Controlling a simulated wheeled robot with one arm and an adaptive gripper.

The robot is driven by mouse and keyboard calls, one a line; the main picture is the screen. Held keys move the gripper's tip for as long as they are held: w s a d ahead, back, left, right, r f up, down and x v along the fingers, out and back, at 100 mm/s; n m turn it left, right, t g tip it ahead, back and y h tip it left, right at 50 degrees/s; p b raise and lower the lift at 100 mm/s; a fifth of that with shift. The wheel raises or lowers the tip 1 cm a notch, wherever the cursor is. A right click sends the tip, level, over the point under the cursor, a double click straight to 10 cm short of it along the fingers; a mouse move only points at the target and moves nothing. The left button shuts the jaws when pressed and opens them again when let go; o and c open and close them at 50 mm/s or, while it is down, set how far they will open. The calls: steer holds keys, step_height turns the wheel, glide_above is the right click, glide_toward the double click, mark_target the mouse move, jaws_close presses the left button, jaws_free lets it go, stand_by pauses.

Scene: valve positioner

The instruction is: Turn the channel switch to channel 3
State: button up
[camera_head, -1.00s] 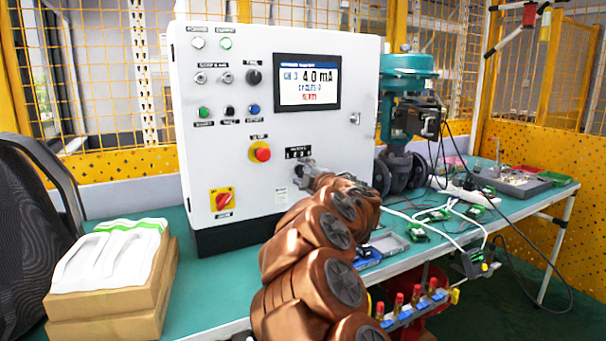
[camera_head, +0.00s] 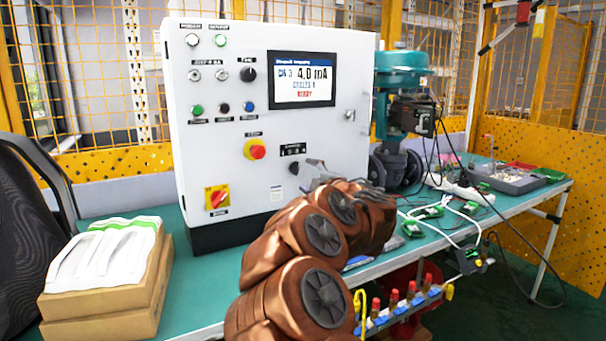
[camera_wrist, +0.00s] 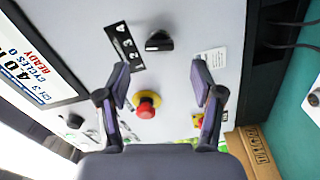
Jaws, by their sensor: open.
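The channel switch is a black rotary knob (camera_head: 294,168) on the front of the white cabinet, below a black number label (camera_head: 293,149). In the wrist view the knob (camera_wrist: 159,41) stands beside the label (camera_wrist: 124,47), which carries 1 to 4. A pale mark on the knob faces the label's side; the exact number is hard to read. The screen (camera_head: 303,79) reads CH 3 and 4.0 mA; it shows partly in the wrist view (camera_wrist: 38,60). My gripper (camera_head: 313,175) is open and empty, just right of the knob. Its fingers (camera_wrist: 160,75) are apart, clear of the knob.
A red emergency button (camera_head: 257,152) on yellow sits left of the switch, and a red-yellow rotary switch (camera_head: 217,198) lower left. A teal valve actuator (camera_head: 402,75) stands right of the cabinet. Boxes (camera_head: 105,310) lie at the left of the table.

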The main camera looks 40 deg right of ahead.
steer(key=shift+v, duration=2.8)
steer(key=shift+w+r, duration=0.1)
steer(key=shift+r, duration=0.05)
